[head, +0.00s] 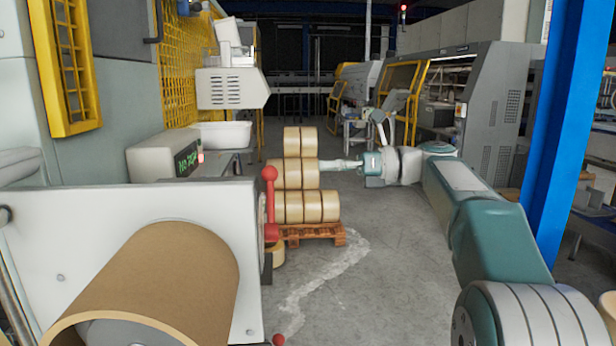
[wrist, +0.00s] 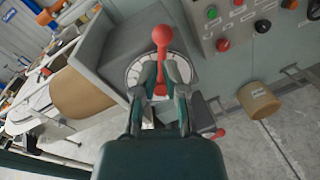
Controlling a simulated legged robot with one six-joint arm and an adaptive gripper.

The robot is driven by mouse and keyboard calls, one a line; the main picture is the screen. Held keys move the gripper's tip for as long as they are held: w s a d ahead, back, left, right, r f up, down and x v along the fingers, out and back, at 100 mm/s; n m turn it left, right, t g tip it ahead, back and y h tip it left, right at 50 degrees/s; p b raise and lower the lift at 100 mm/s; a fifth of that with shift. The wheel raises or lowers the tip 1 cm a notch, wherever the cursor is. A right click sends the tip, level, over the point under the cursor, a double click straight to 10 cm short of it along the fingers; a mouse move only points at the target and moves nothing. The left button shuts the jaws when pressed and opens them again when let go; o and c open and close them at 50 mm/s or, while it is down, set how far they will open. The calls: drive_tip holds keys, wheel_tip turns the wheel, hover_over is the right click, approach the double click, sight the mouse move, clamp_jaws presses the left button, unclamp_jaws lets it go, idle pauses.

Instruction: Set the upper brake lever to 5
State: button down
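The upper brake lever is red with a ball knob (head: 269,173) and stands upright at the right edge of the white machine panel. In the wrist view, the upper brake lever (wrist: 162,38) points up in front of a white half-round dial (wrist: 133,73); its marks are too small to read. My gripper (head: 325,165) is to the right of the lever in the head view, apart from it. In the wrist view, my gripper (wrist: 162,78) is open, its fingers either side of the lever's lower part, partly covering it and the dial. A lower red lever knob (head: 278,340) shows below.
A large brown roll (head: 150,285) is on the white panel (head: 215,215). Several tan rolls (head: 300,175) are stacked on a wooden pallet (head: 312,234) beyond the lever. A grey panel with coloured buttons (wrist: 223,45) is near the lever. A blue post (head: 555,130) stands at right; the middle floor is clear.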

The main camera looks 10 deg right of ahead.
drive_tip(key=s+a+r+m+t, duration=0.3)
drive_tip(key=s+a+m+t, duration=0.1)
drive_tip(key=a+m+t, duration=0.15)
drive_tip(key=m+t+h, duration=0.7)
drive_tip(key=m, duration=1)
approach(256, 189)
drive_tip(key=shift+n, duration=0.25)
drive_tip(key=x, duration=0.6)
drive_tip(key=shift+w+a+f, duration=0.1)
drive_tip(key=shift+w+a, duration=0.05)
drive_tip(key=shift+w, duration=0.2)
drive_tip(key=w, duration=0.2)
drive_tip(key=shift+w+d, duration=0.25)
drive_tip(key=shift+w, duration=0.05)
drive_tip(key=shift+w+d+r, duration=0.2)
drive_tip(key=shift+w+r, duration=0.05)
drive_tip(key=shift+w, duration=0.45)
